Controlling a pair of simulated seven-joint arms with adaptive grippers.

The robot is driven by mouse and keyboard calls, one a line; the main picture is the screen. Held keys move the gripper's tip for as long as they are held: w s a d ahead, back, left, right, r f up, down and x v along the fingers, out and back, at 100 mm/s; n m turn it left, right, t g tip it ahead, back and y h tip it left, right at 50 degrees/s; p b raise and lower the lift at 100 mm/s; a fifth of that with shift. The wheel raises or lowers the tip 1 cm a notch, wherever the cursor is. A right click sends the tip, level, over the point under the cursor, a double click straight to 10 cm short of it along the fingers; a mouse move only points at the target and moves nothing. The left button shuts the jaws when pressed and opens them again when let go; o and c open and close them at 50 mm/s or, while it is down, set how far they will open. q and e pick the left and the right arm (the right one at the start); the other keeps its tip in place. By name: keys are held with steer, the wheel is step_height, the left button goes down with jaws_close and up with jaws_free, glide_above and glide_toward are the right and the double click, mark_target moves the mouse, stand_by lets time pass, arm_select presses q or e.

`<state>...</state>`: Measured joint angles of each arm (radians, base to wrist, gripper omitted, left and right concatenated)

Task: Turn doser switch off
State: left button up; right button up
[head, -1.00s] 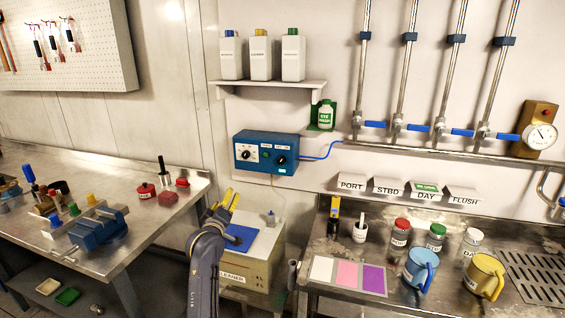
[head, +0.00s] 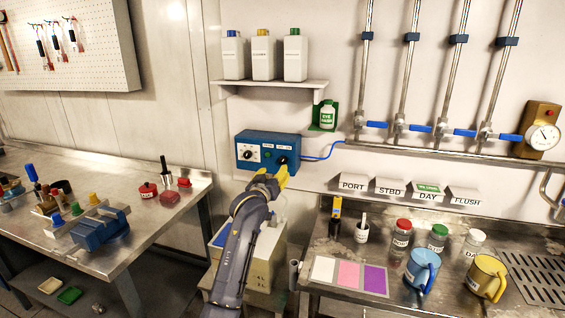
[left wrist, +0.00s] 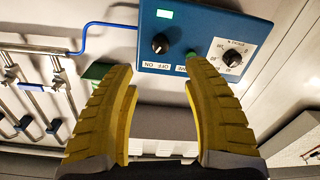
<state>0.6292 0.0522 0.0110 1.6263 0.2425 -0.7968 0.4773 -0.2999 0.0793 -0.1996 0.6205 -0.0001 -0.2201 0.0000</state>
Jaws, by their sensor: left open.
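The blue doser box (head: 262,138) is fixed to the wall below the shelf. In the left wrist view the box (left wrist: 195,20) appears turned around, with a black switch knob (left wrist: 160,43) above an OFF/ON label (left wrist: 157,65). A lit green indicator (left wrist: 164,14) and a white dial (left wrist: 232,58) are on the same face. My left gripper (head: 271,178) is just below and in front of the box's right part. Its yellow fingers (left wrist: 157,85) are spread, with the knob seen beyond the gap and nothing between them. My right gripper is out of view.
A blue tube (head: 322,156) runs from the box's right side. A shelf (head: 272,84) with three white bottles is above, and an eye wash bottle (head: 327,117) hangs to the right.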

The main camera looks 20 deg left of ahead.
mark_target(282, 161)
arm_select(q)
steer(key=shift+w+a, duration=0.15)
steer(key=shift+w, duration=5.45)
jaws_close()
